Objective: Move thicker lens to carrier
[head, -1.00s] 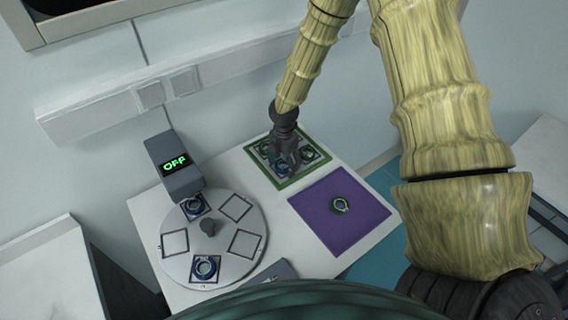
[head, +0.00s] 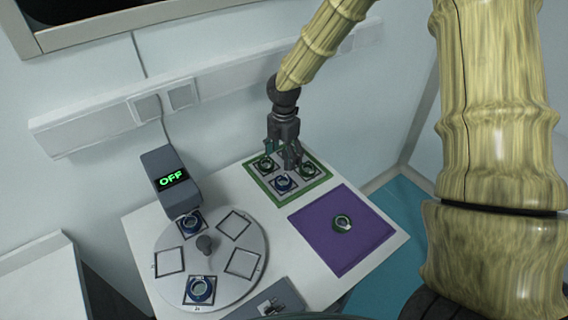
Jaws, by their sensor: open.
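A green-rimmed tray (head: 262,193) at the back of the white table holds several ringed lenses, among them a blue-ringed one (head: 283,183) at the front and green-ringed ones at left (head: 266,164) and right (head: 309,169). Another green-ringed lens (head: 342,223) lies on the purple mat (head: 325,248). The round carrier (head: 238,291) has square slots; a blue-ringed lens (head: 201,290) sits in the front slot and another (head: 191,223) in the back one. My gripper (head: 284,158) is open, pointing down above the tray and hiding part of it. I cannot tell which lens is thicker.
A grey device (head: 165,170) with a green "OFF" display stands behind the carrier, its head over the back slot. A knob (head: 207,244) rises from the carrier's centre. A dark grey box (head: 272,301) lies at the table's front. Several carrier slots are empty.

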